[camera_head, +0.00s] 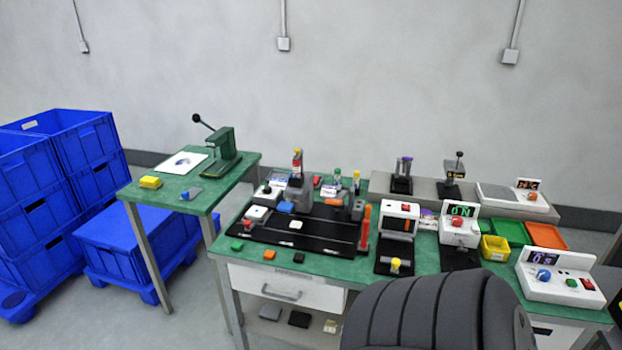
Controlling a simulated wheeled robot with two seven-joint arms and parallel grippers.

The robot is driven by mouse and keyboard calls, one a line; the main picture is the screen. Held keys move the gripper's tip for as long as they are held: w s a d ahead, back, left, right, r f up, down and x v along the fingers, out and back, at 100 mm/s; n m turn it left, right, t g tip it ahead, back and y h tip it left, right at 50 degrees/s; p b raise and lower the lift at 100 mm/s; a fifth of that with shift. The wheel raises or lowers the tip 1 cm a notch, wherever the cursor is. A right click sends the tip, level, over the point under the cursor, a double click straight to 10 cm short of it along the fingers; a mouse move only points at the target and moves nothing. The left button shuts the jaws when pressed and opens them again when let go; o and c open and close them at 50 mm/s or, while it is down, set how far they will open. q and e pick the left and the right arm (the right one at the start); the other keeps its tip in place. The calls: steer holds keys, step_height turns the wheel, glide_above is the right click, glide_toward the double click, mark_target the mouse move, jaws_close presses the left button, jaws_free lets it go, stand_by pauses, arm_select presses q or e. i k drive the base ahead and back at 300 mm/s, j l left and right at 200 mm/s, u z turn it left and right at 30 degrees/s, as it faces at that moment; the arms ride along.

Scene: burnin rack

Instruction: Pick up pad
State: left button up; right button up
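I cannot tell for sure which thing is the pad. A small flat white square (295,225) lies on the black mat (265,236) on the green workbench. A small blue flat piece (286,207) lies just behind it on the same mat. Small green (237,246), orange (269,254) and black (298,257) pieces lie along the bench's front edge. A yellow block (150,182) sits on the left green table. Neither of my grippers is in view.
A dark ribbed chair back (440,318) stands in front of the workbench and hides part of its front. Control boxes (558,279) and yellow (495,248) and orange (546,236) trays fill the bench's right side. Blue crates (85,150) are stacked at the left.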

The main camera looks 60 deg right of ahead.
mark_target(298, 258)
steer(key=z, duration=1.6)
